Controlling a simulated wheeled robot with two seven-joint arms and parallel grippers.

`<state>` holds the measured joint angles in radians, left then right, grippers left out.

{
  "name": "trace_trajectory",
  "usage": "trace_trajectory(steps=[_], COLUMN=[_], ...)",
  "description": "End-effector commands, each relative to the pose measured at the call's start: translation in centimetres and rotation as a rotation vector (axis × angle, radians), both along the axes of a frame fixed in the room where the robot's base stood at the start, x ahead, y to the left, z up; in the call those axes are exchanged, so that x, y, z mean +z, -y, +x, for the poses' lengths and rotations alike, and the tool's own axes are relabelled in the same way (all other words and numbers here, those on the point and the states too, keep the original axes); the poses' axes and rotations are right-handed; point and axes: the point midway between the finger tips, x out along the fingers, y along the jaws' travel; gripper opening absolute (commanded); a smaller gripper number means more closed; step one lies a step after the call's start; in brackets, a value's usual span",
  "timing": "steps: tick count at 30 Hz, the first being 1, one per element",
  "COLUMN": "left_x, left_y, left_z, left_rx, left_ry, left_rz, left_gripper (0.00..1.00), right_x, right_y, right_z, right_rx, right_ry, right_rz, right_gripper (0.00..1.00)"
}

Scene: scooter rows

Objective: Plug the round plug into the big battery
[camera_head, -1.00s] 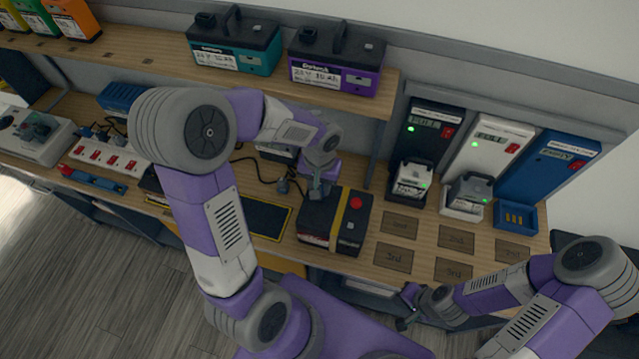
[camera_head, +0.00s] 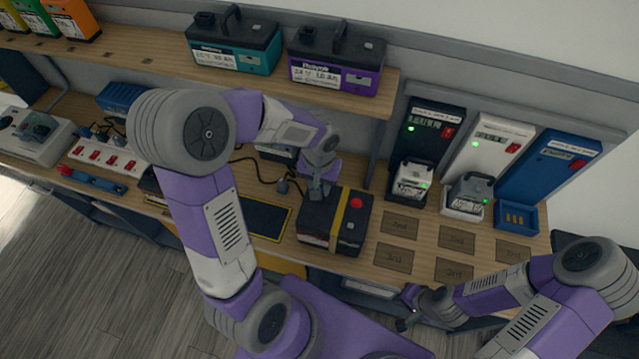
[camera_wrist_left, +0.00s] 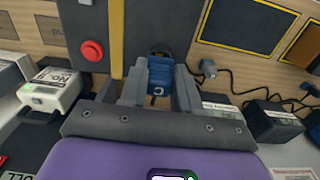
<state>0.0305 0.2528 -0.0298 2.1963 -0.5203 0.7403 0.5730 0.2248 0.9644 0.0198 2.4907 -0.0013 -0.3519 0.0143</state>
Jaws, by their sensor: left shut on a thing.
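The big battery (camera_head: 352,222) is a dark box with a yellow strap and a red button, on the bench. It also shows at the top of the left wrist view (camera_wrist_left: 85,20). My left gripper (camera_head: 318,190) is over the battery's left part. In the left wrist view it (camera_wrist_left: 158,88) is shut on the blue round plug (camera_wrist_left: 158,74). A dark round part shows just beyond the plug, against the battery; I cannot tell whether the plug is seated in it. My right gripper (camera_head: 408,306) is low at the bench's front edge, small and dark; its jaws are unclear.
A grey plug (camera_wrist_left: 208,68) on a black cable lies beside the battery. Chargers (camera_head: 478,150) stand at the back right. Marked flat spots (camera_head: 398,224) right of the battery are empty. A shelf with teal (camera_head: 235,45) and purple (camera_head: 335,65) batteries overhangs the back.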

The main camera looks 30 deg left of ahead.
Motion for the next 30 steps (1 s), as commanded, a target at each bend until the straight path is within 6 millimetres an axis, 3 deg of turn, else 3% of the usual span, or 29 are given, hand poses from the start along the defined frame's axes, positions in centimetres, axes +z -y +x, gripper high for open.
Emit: trace_trajectory(steps=[26,27,30], left_x=[-1.9,-1.8,-1.8], left_y=[0.0,0.0,0.0], left_z=[0.0,0.0,0.0], left_rx=[0.0,0.0,0.0], left_ry=[0.0,0.0,0.0], left_rz=[0.0,0.0,0.0], left_gripper=[0.01,0.36,0.51], right_x=[-1.7,-1.7,-1.6], right_y=[0.0,0.0,0.0], right_z=[0.0,0.0,0.0], right_rx=[0.0,0.0,0.0], right_ry=[0.0,0.0,0.0], right_rz=[0.0,0.0,0.0], right_gripper=[0.0,0.0,0.0])
